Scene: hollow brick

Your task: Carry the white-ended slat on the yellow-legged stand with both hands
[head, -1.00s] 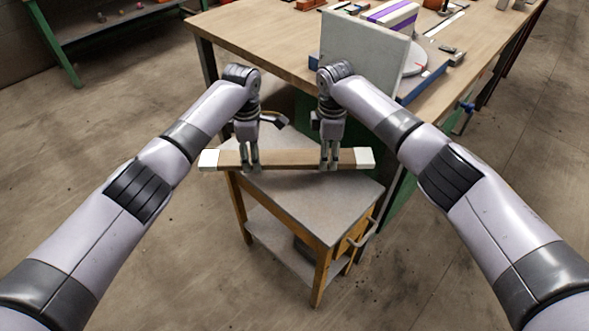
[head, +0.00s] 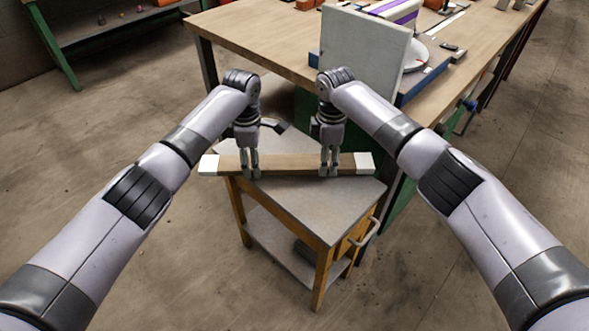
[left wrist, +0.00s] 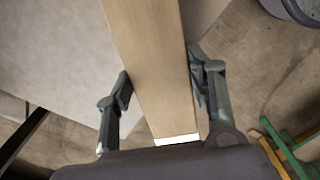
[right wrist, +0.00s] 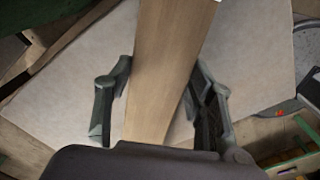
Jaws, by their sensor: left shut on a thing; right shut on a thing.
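The wooden slat (head: 290,164) has a white left end (head: 209,165) and a white right end (head: 365,163). It lies across the top of the yellow-legged stand (head: 315,205) in the head view, its left end past the stand's edge. I cannot tell whether it touches the grey top. My left gripper (head: 250,170) is shut on the slat near its left end. My right gripper (head: 330,168) is shut on it near its right end. Both wrist views show the slat between the fingers, in the left wrist view (left wrist: 155,60) and the right wrist view (right wrist: 165,70).
A large wooden workbench (head: 265,42) stands behind the stand. A grey upright panel (head: 362,58) rises at its near edge, close behind my right gripper. The stand has a side handle (head: 366,235). A green-legged shelf (head: 62,60) is at far left. The floor in front is clear.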

